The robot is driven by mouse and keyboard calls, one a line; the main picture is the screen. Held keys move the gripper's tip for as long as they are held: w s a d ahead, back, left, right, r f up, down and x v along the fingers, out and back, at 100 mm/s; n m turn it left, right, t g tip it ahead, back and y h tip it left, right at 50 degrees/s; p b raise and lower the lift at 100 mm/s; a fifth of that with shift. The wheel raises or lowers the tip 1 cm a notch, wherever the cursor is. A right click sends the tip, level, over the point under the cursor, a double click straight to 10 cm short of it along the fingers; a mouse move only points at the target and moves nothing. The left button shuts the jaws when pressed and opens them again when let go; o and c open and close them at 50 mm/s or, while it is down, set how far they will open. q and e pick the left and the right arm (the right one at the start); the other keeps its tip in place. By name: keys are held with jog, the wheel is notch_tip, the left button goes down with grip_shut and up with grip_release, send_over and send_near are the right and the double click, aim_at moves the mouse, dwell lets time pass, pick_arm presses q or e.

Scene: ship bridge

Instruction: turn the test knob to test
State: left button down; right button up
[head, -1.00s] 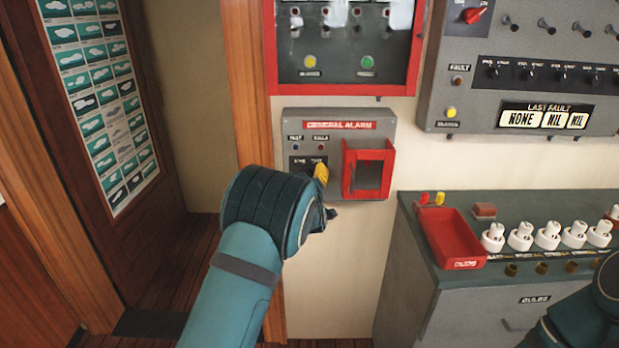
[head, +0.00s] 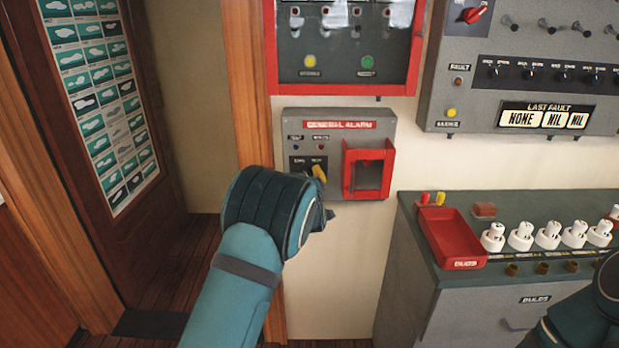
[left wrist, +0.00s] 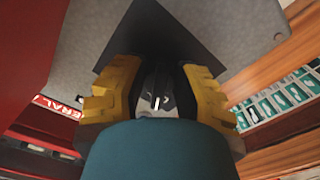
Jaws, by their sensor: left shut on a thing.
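The grey general alarm box (head: 380,127) is on the wall, with a dark label plate (head: 296,163) at its lower left. My left gripper (head: 318,174) is at this plate; one yellow fingertip shows in the head view. In the left wrist view, its two yellow fingers are on both sides of the dark test knob (left wrist: 157,103) and are shut on it. A short white mark shows on the knob. The gripper hides the knob in the head view, and the plate's lettering is too small to read surely. My right gripper is out of view.
A red open-fronted guard (head: 369,150) sticks out just right of the gripper. A red-framed panel (head: 345,88) is above. A counter (head: 412,212) with a red tray (head: 450,240) and white bulb holders is at the right.

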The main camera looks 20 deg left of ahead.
pick_arm(q)
jog(key=m, duration=0.6)
jog(key=shift+a+m+b, duration=0.1)
jog(key=shift+m+b, duration=0.25)
jog(key=shift+m, duration=0.05)
jog(key=m, duration=0.6)
jog(key=shift+a+r, duration=0.1)
jog(key=shift+a, duration=0.1)
jog(key=shift+m, duration=0.3)
jog(key=c, duration=0.7)
grip_release()
jog(key=shift+s, duration=0.1)
jog(key=v, duration=1.2)
